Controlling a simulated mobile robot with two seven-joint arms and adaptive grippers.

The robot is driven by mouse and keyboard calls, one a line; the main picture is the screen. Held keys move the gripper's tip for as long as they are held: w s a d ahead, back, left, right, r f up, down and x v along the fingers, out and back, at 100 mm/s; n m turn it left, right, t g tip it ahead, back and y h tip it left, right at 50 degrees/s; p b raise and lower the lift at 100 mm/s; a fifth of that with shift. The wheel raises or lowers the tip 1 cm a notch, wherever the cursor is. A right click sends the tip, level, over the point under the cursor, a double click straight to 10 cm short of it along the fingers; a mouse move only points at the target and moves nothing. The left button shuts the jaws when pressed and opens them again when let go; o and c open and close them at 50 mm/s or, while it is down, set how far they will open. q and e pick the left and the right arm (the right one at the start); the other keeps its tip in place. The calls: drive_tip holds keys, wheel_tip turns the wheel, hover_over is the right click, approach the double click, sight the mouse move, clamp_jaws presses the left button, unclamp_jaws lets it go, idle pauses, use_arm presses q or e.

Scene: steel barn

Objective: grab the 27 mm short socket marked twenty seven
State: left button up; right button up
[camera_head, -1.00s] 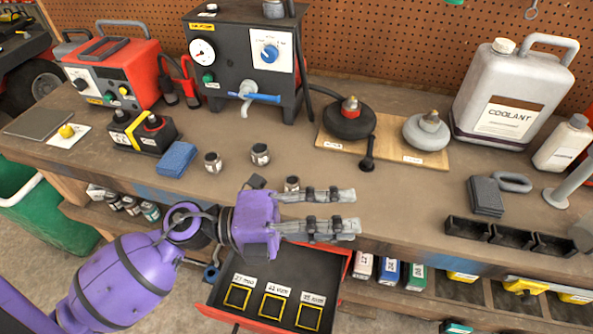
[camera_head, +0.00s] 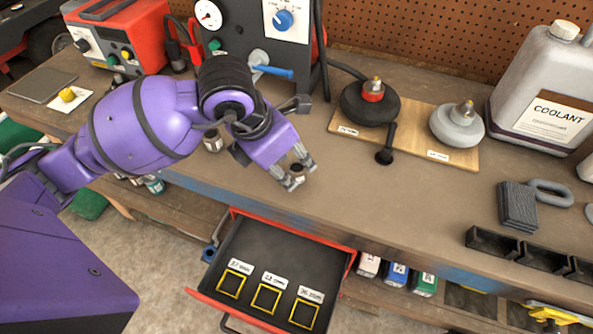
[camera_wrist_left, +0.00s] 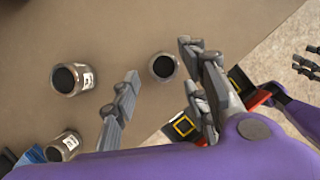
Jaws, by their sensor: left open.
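My left gripper (camera_head: 299,174) is open and points down at the bench's front part. A short steel socket (camera_head: 297,168) shows between its fingertips; in the left wrist view this socket (camera_wrist_left: 163,66) stands between the open fingers, nearer the right one, with no clear contact. A second socket (camera_wrist_left: 72,78) stands left of the fingers, and a third (camera_wrist_left: 64,145) stands lower left; their markings are not readable. In the head view one socket (camera_head: 213,141) is partly hidden by my arm. A dark gripper at the right edge of the wrist view (camera_wrist_left: 309,62) seems to be my right one.
An open red drawer (camera_head: 340,272) below the bench edge has several yellow-framed slots; the leftmost label seems to read 27 mm. A wooden board (camera_head: 408,135) with two round fittings lies right of my gripper. The bench (camera_head: 400,195) is clear between gripper and black trays (camera_head: 495,243).

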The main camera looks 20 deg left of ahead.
use_arm(q)
drive_tip(key=shift+x, duration=1.2)
clamp_jaws()
drive_tip(key=shift+r, duration=0.15)
